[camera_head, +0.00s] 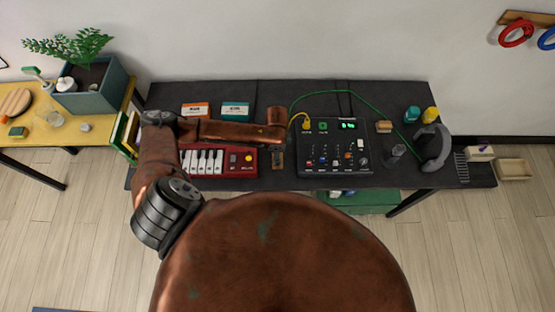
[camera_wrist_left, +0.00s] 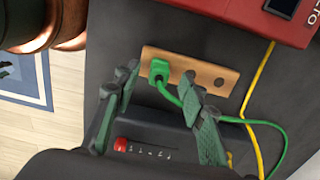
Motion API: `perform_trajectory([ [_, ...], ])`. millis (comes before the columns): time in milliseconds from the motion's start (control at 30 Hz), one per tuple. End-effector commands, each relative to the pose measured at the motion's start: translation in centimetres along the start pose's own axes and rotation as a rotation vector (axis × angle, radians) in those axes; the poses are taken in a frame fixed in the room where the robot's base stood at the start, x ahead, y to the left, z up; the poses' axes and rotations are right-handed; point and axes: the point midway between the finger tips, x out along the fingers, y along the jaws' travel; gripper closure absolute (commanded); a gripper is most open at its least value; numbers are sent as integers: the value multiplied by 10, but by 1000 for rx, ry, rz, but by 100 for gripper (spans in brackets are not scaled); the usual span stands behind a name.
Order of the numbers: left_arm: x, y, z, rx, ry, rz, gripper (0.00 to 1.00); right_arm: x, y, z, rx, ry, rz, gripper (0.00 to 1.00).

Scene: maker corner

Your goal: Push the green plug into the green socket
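The green plug (camera_wrist_left: 159,70) sits in a wooden holder (camera_wrist_left: 222,76) with holes, its green cable trailing away. The holder also shows in the head view (camera_head: 278,160), between the red keyboard and the black mixer. The green socket (camera_head: 323,126) is on the mixer's upper face, right of a plugged-in yellow plug (camera_head: 307,122). My left gripper (camera_wrist_left: 160,82) is open above the holder, with one finger on each side of the plug and nothing gripped. My right gripper is not in view.
The black mixer (camera_head: 335,165) has knobs and sliders. The red keyboard (camera_head: 236,170) lies left of the holder. A green cable (camera_head: 370,110) loops behind the mixer, and a yellow cable (camera_wrist_left: 252,88) runs close by. Headphones (camera_head: 435,145) lie at the table's right.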

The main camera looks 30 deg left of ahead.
Motion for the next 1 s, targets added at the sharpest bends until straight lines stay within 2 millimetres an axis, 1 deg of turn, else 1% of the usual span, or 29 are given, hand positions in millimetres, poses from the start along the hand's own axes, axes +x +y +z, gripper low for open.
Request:
perform_trajectory([
  [33,9,2,-2,0,0,2,62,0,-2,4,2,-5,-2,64],
  [100,19,2,-3,0,-1,2,62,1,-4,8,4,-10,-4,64],
  [233,32,1,-3,1,1,0,62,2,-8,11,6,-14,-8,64],
  [333,35,1,-3,1,1,0,62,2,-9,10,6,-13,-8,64],
  [633,34,1,-3,1,1,0,63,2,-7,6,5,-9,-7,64],
  [1000,34,1,-3,0,1,0,88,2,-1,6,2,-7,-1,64],
])
